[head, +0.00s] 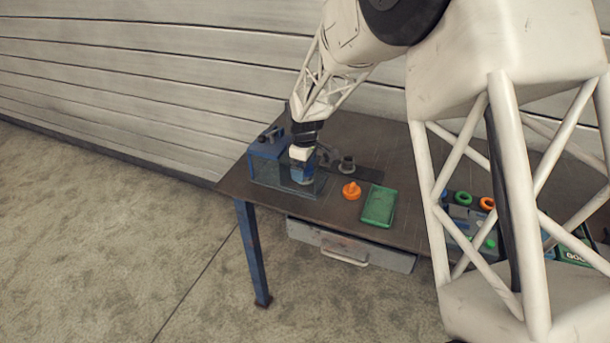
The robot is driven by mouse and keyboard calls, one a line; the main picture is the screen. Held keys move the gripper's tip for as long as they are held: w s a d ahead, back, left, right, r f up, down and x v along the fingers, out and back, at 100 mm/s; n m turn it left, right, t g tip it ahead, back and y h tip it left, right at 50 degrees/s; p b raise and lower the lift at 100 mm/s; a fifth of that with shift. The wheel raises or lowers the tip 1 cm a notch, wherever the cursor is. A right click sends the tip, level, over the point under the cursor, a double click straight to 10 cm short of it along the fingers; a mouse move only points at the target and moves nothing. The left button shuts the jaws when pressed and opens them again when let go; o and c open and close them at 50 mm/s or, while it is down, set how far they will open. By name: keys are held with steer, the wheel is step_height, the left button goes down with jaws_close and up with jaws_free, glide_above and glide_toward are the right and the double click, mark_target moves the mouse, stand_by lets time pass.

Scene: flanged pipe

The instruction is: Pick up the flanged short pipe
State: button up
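A small grey flanged piece (346,166), which looks like the flanged short pipe, stands on the brown table (395,157) behind the orange part. My gripper (302,172) points down over the left part of the table, to the left of the grey piece and apart from it. The fingers are small and blend with a blue shape below the white wrist. I cannot tell whether they are open or shut, or whether they hold anything.
A blue vise-like block (266,150) and a clear-sided box (306,188) are beside my gripper. An orange knobbed part (351,191) and a green tray (378,207) lie to the right. Green and orange rings (463,198) are farther right, partly behind my arm.

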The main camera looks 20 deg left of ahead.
steer(key=shift+c, duration=0.2)
steer(key=c, duration=1)
steer(key=shift+r, duration=0.1)
steer(key=shift+r, duration=4.95)
steer(key=shift+r, duration=0.15)
steer(key=shift+r, duration=2.75)
steer(key=shift+d, duration=0.1)
